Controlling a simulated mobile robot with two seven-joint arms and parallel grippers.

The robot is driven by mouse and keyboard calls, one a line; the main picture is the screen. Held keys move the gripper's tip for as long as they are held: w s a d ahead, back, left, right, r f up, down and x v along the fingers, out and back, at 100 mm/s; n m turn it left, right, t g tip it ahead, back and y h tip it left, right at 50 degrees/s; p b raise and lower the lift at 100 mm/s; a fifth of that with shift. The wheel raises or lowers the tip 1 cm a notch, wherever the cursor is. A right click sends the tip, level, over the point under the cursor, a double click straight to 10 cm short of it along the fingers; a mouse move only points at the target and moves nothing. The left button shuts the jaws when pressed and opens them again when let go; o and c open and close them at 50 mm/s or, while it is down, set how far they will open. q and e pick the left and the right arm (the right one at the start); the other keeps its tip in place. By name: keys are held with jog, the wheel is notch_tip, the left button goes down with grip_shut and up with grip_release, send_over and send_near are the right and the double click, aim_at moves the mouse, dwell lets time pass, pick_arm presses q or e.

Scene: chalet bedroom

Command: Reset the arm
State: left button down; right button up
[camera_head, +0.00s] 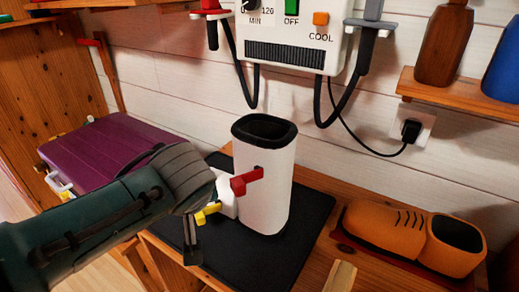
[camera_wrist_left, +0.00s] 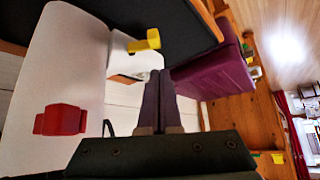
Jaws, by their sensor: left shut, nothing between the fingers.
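My left arm comes in from the left in the head view. Its gripper (camera_head: 193,256) points down beside the white boot-like upright thing (camera_head: 265,195), on its left, and looks apart from it. In the left wrist view the two dark fingers (camera_wrist_left: 160,82) lie together with nothing between them. The white thing has a black-rimmed open top, a red buckle (camera_head: 246,181) and a yellow buckle (camera_head: 207,213). It also shows in the left wrist view (camera_wrist_left: 65,60). My right gripper is in neither view.
The white thing stands on a black mat (camera_head: 312,222) on a wooden bench. An orange shoe (camera_head: 385,231) sits at the right. A purple case (camera_head: 105,160) lies at the left. A white wall unit (camera_head: 295,40) with hanging black hoses is above. A shelf with bottles (camera_head: 445,45) is upper right.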

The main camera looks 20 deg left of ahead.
pick_arm(q)
jog(key=s+d+r+m+g+h+p, duration=0.1)
jog(key=s+d+r+m+h+p, duration=0.2)
jog(key=s+r, duration=0.4)
jog(key=s+d+r+m+h+p, duration=0.1)
jog(key=s+d+r+m+p, duration=0.25)
jog(key=s+r+p, duration=0.35)
jog(key=s+d+r+m+g+h+p, duration=0.1)
jog(key=s+d+r+m+p, duration=0.2)
jog(key=s+r, duration=0.4)
notch_tip(320, 180, up, 37)
jog(key=s+m+p, duration=0.1)
jog(key=p, duration=3.6)
jog(key=shift+s+a+h, duration=0.3)
jog(key=shift+s+a, duration=0.1)
